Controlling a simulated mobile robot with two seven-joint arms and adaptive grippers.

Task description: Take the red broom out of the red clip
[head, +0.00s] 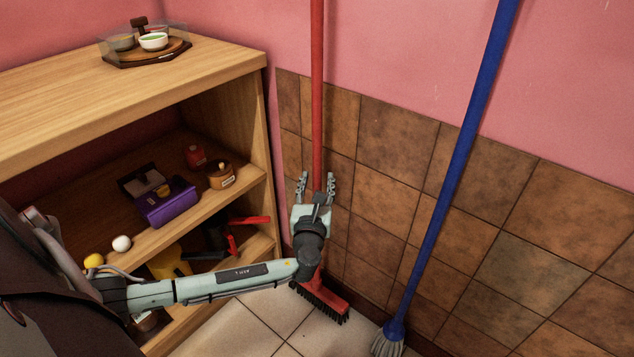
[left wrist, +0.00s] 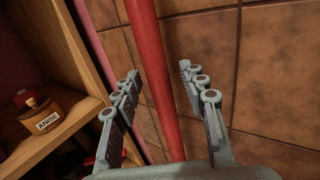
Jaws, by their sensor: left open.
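The red broom (head: 317,80) stands upright by the wall, its dark-bristled red head (head: 322,300) on the floor. My left gripper (head: 317,180) is open at the lower part of the handle, one finger on each side. In the left wrist view the red handle (left wrist: 150,50) runs between the two spread fingers (left wrist: 160,72), with gaps on both sides. I cannot tell how deep the handle sits between them. The red clip does not show in either view. My right gripper is not in view.
A wooden shelf (head: 215,75) holding jars and a purple box (head: 166,203) stands close on the left. A blue mop (head: 450,180) leans against the tiled wall (head: 395,160) on the right. Bare floor (head: 240,325) shows in front.

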